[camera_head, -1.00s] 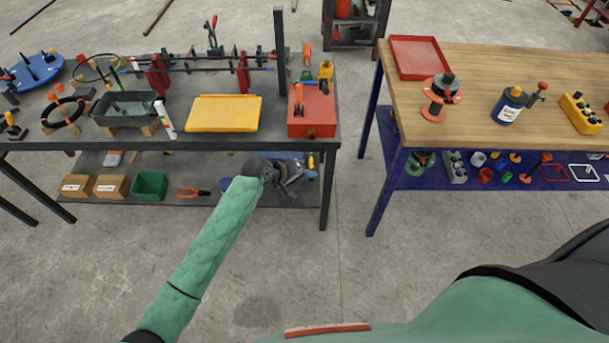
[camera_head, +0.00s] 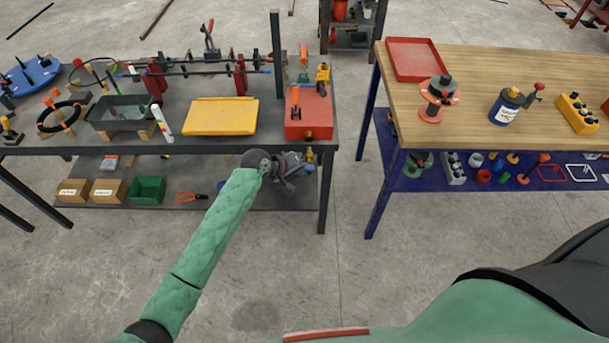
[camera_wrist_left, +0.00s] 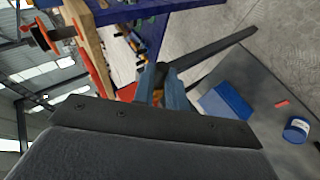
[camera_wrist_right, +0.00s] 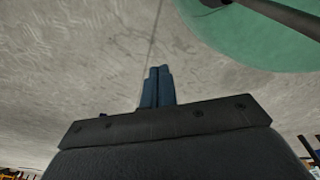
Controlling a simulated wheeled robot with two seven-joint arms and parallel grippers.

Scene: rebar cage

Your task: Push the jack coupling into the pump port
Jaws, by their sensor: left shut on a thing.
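The red pump box (camera_head: 308,120) sits at the right front corner of the left table. A brass port (camera_head: 308,134) shows on its front face, near the table edge. My left gripper (camera_head: 305,164) is just below that edge, shut on the small brass jack coupling (camera_head: 309,155). The coupling is below the port and apart from it in the picture; its depth is hard to judge. In the left wrist view the blue fingers (camera_wrist_left: 168,88) hide most of what they hold. My right gripper (camera_wrist_right: 157,86) shows only in its wrist view, its blue fingers together with nothing seen between them.
The table's right front leg (camera_head: 325,190) stands just right of my left gripper. A lower shelf (camera_head: 225,197) with cardboard boxes, a green bin (camera_head: 148,190) and pliers lies beneath. A yellow tray (camera_head: 221,116) is left of the pump. Bare floor separates it from the wooden bench (camera_head: 480,75).

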